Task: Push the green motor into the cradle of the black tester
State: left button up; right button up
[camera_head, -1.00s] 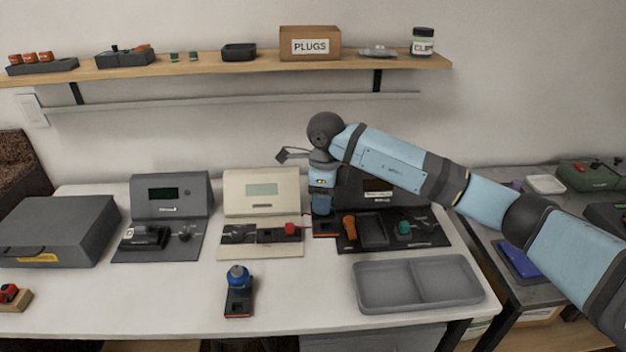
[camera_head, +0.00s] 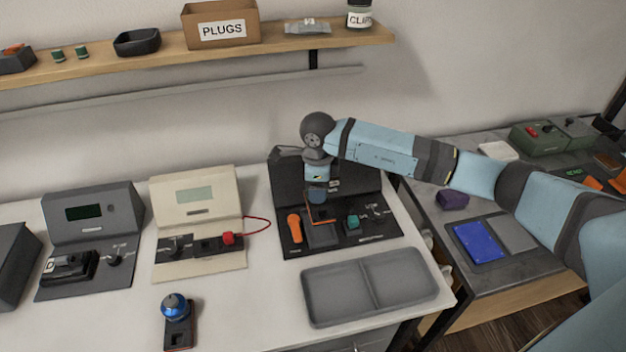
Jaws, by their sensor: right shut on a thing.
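The black tester (camera_head: 370,180) stands at the right end of the white table. Its cradle (camera_head: 321,237) is a dark grey recess between an orange lever (camera_head: 295,228) and a teal-green knob-like part (camera_head: 353,222). My right gripper (camera_head: 317,188) points down over the back of the cradle. It is shut on a dark block (camera_head: 323,213) with an orange edge and a blue upper part. I cannot tell whether the block touches the tester. No part clearly recognisable as a green motor shows. My left gripper is out of view.
A similar dark block with a blue dome (camera_head: 173,305) stands at the front. A cream tester (camera_head: 200,215) with a red plug and cable and a grey tester (camera_head: 92,235) stand left. An empty two-part grey tray (camera_head: 370,284) lies in front of the black tester.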

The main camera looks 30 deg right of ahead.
jog(key=shift+f, duration=0.3)
jog(key=shift+s+a+f+b, duration=0.1)
jog(key=shift+f+b, duration=0.45)
jog(key=shift+f, duration=0.1)
jog(key=shift+f+b, duration=0.9)
jog(key=shift+f, duration=0.55)
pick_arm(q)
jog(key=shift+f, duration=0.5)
pick_arm(e)
jog(key=shift+f, duration=0.2)
pick_arm(q)
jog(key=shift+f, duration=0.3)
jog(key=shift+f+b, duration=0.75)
jog(key=shift+b, duration=0.35)
pick_arm(e)
jog(key=shift+f, duration=1)
jog(key=o, duration=1.3)
